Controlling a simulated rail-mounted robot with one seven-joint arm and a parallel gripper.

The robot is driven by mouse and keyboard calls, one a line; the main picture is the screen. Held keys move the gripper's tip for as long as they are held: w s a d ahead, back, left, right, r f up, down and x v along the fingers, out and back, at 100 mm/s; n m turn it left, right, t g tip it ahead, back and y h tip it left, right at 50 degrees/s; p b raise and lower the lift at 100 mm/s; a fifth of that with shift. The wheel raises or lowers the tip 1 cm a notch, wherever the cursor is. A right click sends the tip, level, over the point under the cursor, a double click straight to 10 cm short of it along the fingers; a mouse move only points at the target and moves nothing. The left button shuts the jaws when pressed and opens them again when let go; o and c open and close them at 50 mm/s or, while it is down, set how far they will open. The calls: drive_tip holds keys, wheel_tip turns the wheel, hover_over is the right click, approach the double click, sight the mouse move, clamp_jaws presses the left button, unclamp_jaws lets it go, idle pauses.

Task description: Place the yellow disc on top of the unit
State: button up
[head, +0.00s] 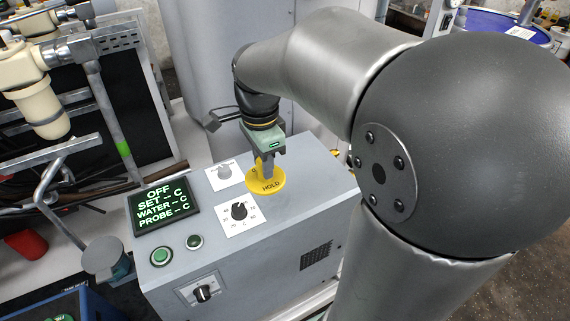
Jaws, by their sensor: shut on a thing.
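The yellow disc (268,186), with the word HOLD on it, is at the top of the grey unit (299,200), right of the dial plates. My gripper (267,172) points down and is shut on the disc's upright yellow part. The disc looks flat and level. I cannot tell whether it rests on the unit's top or hangs just above it. The fingers hide part of the disc.
The unit's top holds a display (163,206) reading OFF, a black dial (239,210), a grey knob (224,172) and green buttons (161,256). Pipes and a cream filter housing (35,95) stand at left. A blue crate (60,308) is at lower left.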

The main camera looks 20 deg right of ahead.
drive_tip(key=w+d+f, duration=0.1)
drive_tip(key=d+f, duration=0.2)
drive_tip(key=w+d+f+p, duration=0.1)
drive_tip(key=w+d+f, duration=0.1)
drive_tip(key=d+f, duration=0.2)
drive_tip(key=w+d+f, duration=0.1)
drive_tip(key=d+f, duration=0.3)
drive_tip(key=shift+w+f, duration=0.2)
drive_tip(key=shift+w, duration=0.15)
drive_tip(key=shift+f, duration=0.35)
drive_tip(key=shift+f, duration=0.1)
drive_tip(key=o, duration=1.1)
drive_tip(key=shift+c, duration=0.2)
